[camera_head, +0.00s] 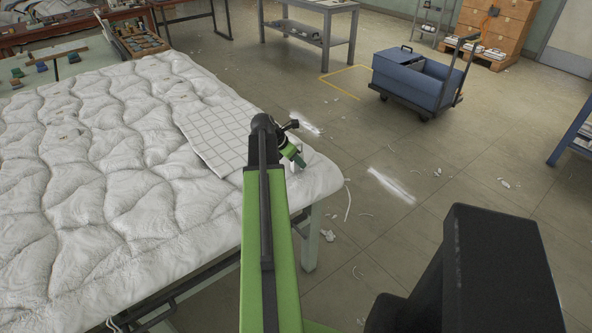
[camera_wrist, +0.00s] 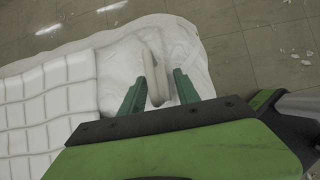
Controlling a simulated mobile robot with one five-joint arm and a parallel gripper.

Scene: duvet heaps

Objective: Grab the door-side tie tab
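A white quilted duvet (camera_head: 60,190) covers the table and also fills part of the wrist view (camera_wrist: 112,70). My gripper (camera_head: 292,157) is low over the duvet's right corner, on the side towards the door. In the wrist view, my gripper (camera_wrist: 161,75) is open, its two green fingers spread. A pale narrow tab (camera_wrist: 154,80), which looks like the tie tab, lies between the fingers near the duvet's edge. I see gaps on both sides of it; whether it is at finger depth I cannot tell. My arm hides this tab in the head view.
A grid-patterned white panel (camera_head: 212,137) lies on the duvet beside my gripper. A blue cart (camera_head: 415,78) stands on the floor beyond, with a grey table (camera_head: 312,30) behind. The door (camera_head: 572,38) is at the far right. White scraps litter the floor.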

